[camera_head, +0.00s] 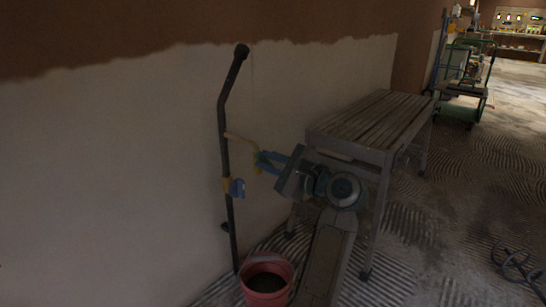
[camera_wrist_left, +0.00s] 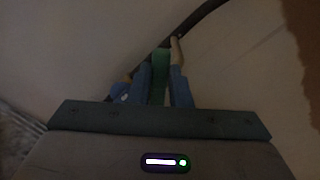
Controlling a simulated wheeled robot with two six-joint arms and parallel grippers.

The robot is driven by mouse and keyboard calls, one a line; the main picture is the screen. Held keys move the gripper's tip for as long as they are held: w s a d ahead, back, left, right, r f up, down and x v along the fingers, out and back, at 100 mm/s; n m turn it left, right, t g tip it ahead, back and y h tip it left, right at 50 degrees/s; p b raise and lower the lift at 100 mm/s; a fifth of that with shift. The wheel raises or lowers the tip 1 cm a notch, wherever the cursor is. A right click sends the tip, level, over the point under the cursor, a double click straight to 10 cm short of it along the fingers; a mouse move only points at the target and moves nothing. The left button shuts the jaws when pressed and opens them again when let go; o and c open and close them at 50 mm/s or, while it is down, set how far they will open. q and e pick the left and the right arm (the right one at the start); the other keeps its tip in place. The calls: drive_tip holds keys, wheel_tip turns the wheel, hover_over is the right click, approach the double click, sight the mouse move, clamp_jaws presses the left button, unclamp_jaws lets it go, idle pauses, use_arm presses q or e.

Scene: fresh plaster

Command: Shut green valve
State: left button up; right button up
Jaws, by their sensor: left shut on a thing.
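A dark standing pipe (camera_head: 224,130) leans along the plastered wall; it also crosses the top of the left wrist view (camera_wrist_left: 200,20). My left gripper (camera_head: 264,161) is beside the pipe, its blue fingers pointing at it. In the left wrist view the fingers (camera_wrist_left: 160,82) are shut on the green valve's handle (camera_wrist_left: 159,62), which runs up between them towards the pipe. In the head view the fingers mostly hide this handle. A tan lever (camera_head: 240,138) sticks out from the pipe just above the gripper. A blue valve part (camera_head: 237,188) sits lower on the pipe. My right gripper is not in view.
A pink bucket (camera_head: 266,285) with dark contents stands at the pipe's foot. A slatted workbench (camera_head: 375,118) stands along the wall behind my arm. A green cart (camera_head: 465,85) is farther back. A dark coiled thing (camera_head: 518,265) lies on the floor at right.

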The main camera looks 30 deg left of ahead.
use_arm(q)
drive_tip(key=f+n+b, duration=0.1)
drive_tip(key=n+b, duration=0.1)
drive_tip(key=b, duration=0.2)
drive_tip(key=n+b, duration=0.3)
drive_tip(key=s+f+n+b, duration=0.1)
drive_tip(key=n+b, duration=0.1)
drive_tip(key=b, duration=0.2)
drive_tip(key=shift+s+f+n+b, duration=0.1)
drive_tip(key=shift+f+n+b, duration=0.2)
drive_tip(key=shift+b, duration=0.05)
drive_tip(key=shift+f, duration=0.15)
